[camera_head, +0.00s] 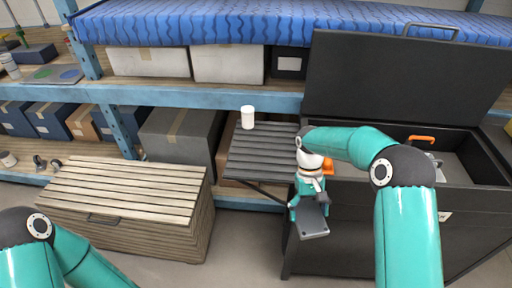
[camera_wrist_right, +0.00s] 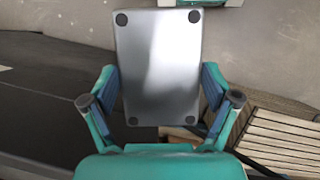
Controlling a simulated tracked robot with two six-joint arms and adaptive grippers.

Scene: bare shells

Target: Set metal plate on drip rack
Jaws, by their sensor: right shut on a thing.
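My right gripper (camera_head: 308,195) is shut on the metal plate (camera_head: 314,217), a flat grey rectangle with rounded corners. In the right wrist view the plate (camera_wrist_right: 160,65) fills the space between the two fingers (camera_wrist_right: 160,95), with dark round feet at its corners. The plate is held in the air in front of the black chest. A dark slatted side shelf (camera_head: 258,157), which looks like the drip rack, lies behind and left of the gripper, apart from the plate. My left gripper is out of view; only its arm shows at lower left.
A white jar (camera_head: 247,117) stands on the slatted shelf's back edge. The black chest (camera_head: 350,225) has its lid (camera_head: 395,80) open, and an orange handle (camera_head: 421,139) shows there. A wooden slatted box (camera_head: 125,190) stands at left. Blue shelving (camera_head: 200,94) with boxes runs behind.

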